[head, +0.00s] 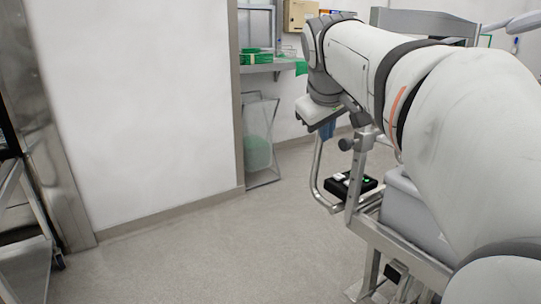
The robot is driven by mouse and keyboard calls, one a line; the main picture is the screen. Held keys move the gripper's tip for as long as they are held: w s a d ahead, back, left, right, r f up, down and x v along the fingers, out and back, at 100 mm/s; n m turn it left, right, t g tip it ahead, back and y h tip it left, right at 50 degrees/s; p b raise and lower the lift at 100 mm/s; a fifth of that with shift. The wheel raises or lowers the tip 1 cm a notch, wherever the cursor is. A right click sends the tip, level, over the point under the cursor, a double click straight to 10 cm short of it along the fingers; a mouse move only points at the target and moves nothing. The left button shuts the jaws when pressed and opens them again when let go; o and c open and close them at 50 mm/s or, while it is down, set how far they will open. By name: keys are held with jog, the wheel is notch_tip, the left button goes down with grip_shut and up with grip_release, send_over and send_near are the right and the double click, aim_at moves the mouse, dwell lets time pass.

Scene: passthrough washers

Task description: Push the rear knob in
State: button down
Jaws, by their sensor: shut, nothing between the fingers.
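A dark round knob (346,144) sticks out to the left from the upright post of a steel frame, in the middle right of the head view. I cannot tell for sure that it is the rear knob. My gripper (352,107) is at the far end of my arm, just above this knob and near the top of the post. It is small and partly hidden by my wrist. It looks shut and empty, apart from the knob as far as I can see. A dark block (397,272) sits lower on the frame, nearer to me.
A white wall panel (140,100) stands at the left. A shelf (270,68) with green items is behind. The grey floor (210,250) between is clear.

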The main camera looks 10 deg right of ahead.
aim_at(340, 141)
jog(key=shift+w+d+r, duration=0.2)
jog(key=shift+d+r, duration=0.05)
jog(key=shift+r, duration=0.2)
jog(key=shift+w+d+r, duration=0.2)
jog(key=shift+d+r, duration=0.05)
jog(key=shift+r, duration=0.2)
jog(key=w+d+f, duration=0.2)
jog(key=w+d+f+b, duration=0.1)
jog(key=w+d+f, duration=0.1)
jog(key=f, duration=0.1)
jog(key=w+d+f+b, duration=0.1)
jog(key=w+d+f, duration=0.1)
jog(key=f, duration=0.1)
jog(key=shift+w+d, duration=0.3)
jog(key=shift+w, duration=0.1)
